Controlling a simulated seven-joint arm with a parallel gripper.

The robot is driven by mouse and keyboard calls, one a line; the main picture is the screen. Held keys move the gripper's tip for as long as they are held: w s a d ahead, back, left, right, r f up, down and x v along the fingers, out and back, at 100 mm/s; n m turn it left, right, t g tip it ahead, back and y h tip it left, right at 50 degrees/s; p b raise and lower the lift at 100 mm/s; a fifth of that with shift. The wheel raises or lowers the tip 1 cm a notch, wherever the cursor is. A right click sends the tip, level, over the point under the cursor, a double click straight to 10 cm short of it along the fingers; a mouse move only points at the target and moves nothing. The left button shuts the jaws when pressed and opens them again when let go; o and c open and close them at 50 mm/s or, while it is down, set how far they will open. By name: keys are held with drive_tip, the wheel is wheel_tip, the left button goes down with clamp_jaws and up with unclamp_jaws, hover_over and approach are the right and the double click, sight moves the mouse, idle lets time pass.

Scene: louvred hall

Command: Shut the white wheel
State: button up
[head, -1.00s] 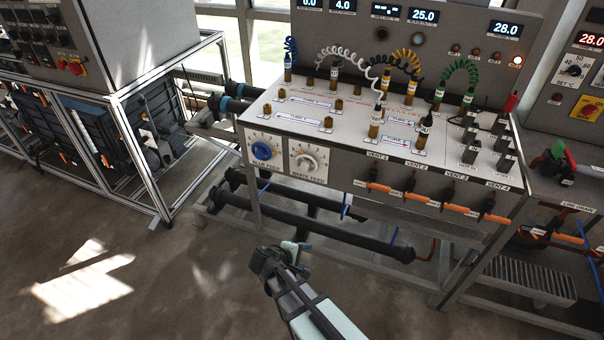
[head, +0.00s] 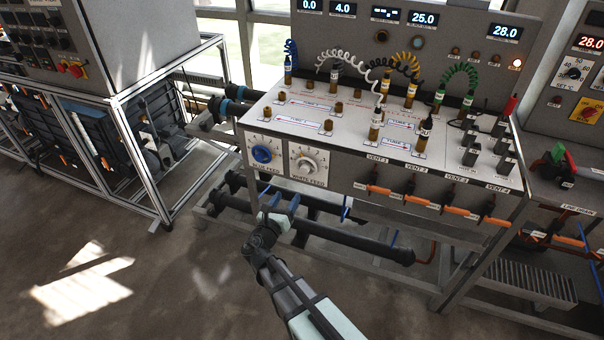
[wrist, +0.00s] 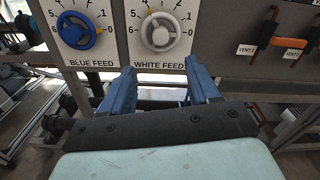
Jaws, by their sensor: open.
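The white wheel (head: 307,164) is a round white handwheel on a dial plate labelled WHITE FEED, on the front panel of the bench. It also shows in the wrist view (wrist: 160,32), with scale numbers around it and a small yellow mark at its upper left. My gripper (head: 278,205) is in front of the panel, below the wheel and apart from it. In the wrist view its two blue fingers (wrist: 156,85) are spread with nothing between them, just under the WHITE FEED label.
The blue wheel (head: 262,154), labelled BLUE FEED, is just left of the white one. Orange-handled vent valves (head: 427,202) line the front edge to the right. Dark pipes (head: 330,236) run low under the bench. Open floor (head: 150,270) lies to the left.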

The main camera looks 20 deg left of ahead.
sight(303, 170)
drive_tip(key=w, duration=1.3)
drive_tip(key=shift+w, duration=0.4)
drive_tip(key=c, duration=1)
